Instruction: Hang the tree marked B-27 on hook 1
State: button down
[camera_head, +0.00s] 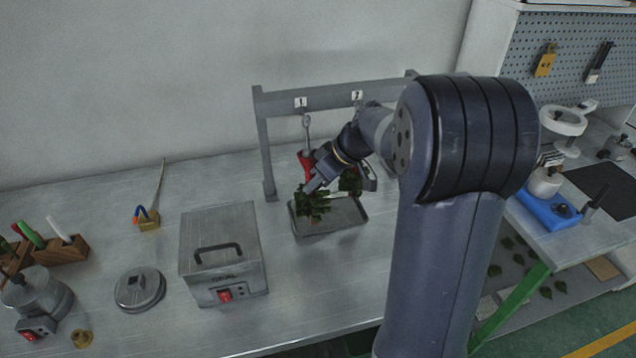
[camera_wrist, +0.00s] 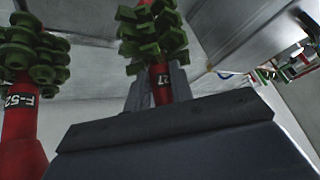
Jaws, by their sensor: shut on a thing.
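My gripper (camera_head: 312,184) is shut on a red-stemmed tree with green wax pieces (camera_head: 312,208), below the left label of the grey rack (camera_head: 330,100). In the wrist view the held tree (camera_wrist: 162,85) stands between the fingers, and its partly hidden label shows "27". A metal hook (camera_head: 307,128) hangs under the label that reads as 1, directly above the tree's red top. I cannot tell whether they are joined. A second tree (camera_wrist: 20,120), marked F-52, is beside it in the wrist view; green pieces (camera_head: 350,181) also show behind my wrist.
A shallow grey tray (camera_head: 348,222) lies under the rack. A metal box with a black handle (camera_head: 220,255) stands left of it, with a round lid (camera_head: 140,288) further left. A blue-based device (camera_head: 550,208) is at the right.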

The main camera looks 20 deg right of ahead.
jog(key=shift+w, duration=0.55)
jog(key=shift+w+f, duration=0.2)
jog(key=shift+w, duration=0.05)
jog(key=shift+w+f+b, duration=0.1)
jog(key=shift+w+b, duration=0.25)
jog(key=shift+w, duration=0.1)
